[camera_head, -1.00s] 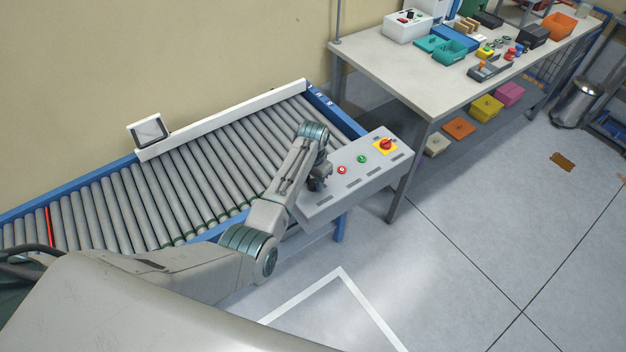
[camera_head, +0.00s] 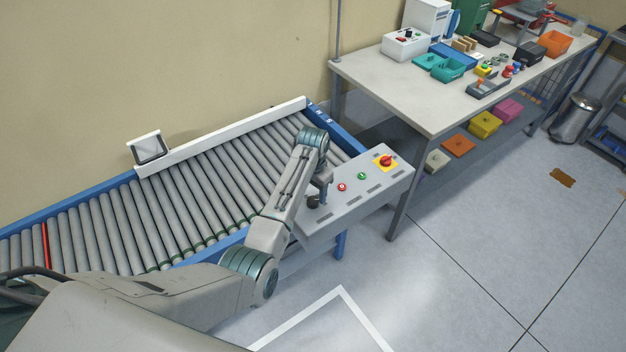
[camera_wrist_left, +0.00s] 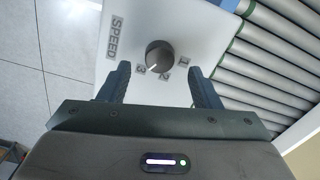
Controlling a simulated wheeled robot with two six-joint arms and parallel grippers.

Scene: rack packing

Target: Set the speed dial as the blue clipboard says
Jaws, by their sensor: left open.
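The speed dial (camera_wrist_left: 160,55) is a dark round knob on a pale panel with a SPEED label and the marks 1, 2 and 3. Its white pointer line points toward the side of 3 and 2; I cannot tell exactly where it rests. In the head view the dial (camera_head: 313,202) shows at the near left end of the grey control box (camera_head: 345,214). My left gripper (camera_wrist_left: 159,70) is open, its fingers on either side of the dial in the picture; contact cannot be made out. I cannot make out a blue clipboard. My right gripper is not in view.
The control box also carries a red button (camera_head: 342,187), a green button (camera_head: 362,175) and a red switch on yellow (camera_head: 386,161). The roller conveyor (camera_head: 200,190) runs beside it. A workbench (camera_head: 390,85) with bins and tools stands at the right. The floor in front is open.

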